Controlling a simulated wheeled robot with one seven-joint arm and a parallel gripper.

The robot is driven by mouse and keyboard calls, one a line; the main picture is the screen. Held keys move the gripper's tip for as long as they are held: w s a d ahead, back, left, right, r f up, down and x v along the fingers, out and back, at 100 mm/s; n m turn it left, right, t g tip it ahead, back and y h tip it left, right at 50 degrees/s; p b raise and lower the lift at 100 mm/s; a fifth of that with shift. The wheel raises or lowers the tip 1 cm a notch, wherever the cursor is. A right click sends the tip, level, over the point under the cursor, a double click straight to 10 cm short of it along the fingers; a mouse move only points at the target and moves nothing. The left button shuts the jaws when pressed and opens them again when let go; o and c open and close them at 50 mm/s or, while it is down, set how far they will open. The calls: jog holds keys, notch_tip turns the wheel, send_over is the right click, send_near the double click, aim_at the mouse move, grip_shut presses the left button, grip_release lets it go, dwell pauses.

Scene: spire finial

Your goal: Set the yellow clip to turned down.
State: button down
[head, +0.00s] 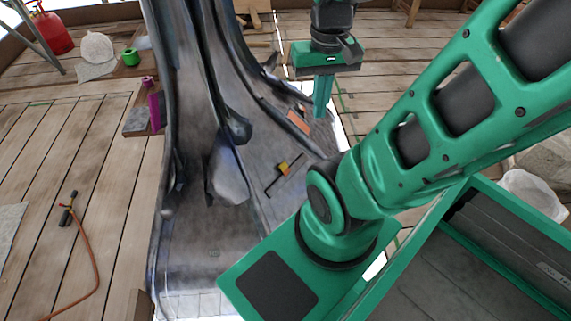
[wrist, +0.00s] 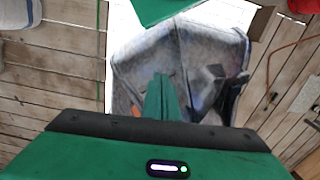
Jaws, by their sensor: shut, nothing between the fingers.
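The yellow clip (head: 283,167) is a small yellow piece with dark thin bars beside it, low on the grey spire's sloping surface in the head view. Its exact turn is too small to tell. The grey spire (head: 190,120) stands in the middle and also shows in the wrist view (wrist: 140,62). My gripper (head: 321,112) points down, shut and empty, above and to the right of the clip in the head view, apart from it. In the wrist view my gripper's green fingers (wrist: 162,85) are together; I cannot make out the clip there.
An orange piece (head: 298,122) lies on the spire near my gripper. A magenta piece (head: 154,108) stands at its left edge. A torch with an orange hose (head: 68,209), a green spool (head: 131,57) and a red gas can (head: 54,33) are on the planks at left.

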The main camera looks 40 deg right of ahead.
jog(key=w+d+f, duration=0.6)
jog(key=w+f, duration=0.3)
jog(key=w, duration=0.1)
jog(key=m+t+y, duration=0.1)
jog(key=m+t, duration=0.5)
jog(key=m, duration=0.4)
send_over(282, 164)
jog(key=s+d, duration=0.1)
jog(key=s, duration=0.9)
notch_tip(282, 164, down, 36)
jog(key=f, duration=0.1)
jog(key=shift+t, duration=0.3)
jog(key=x, duration=1.4)
jog(key=shift+w+d+r, duration=0.1)
jog(key=shift+d, duration=0.05)
jog(key=shift+w, duration=0.1)
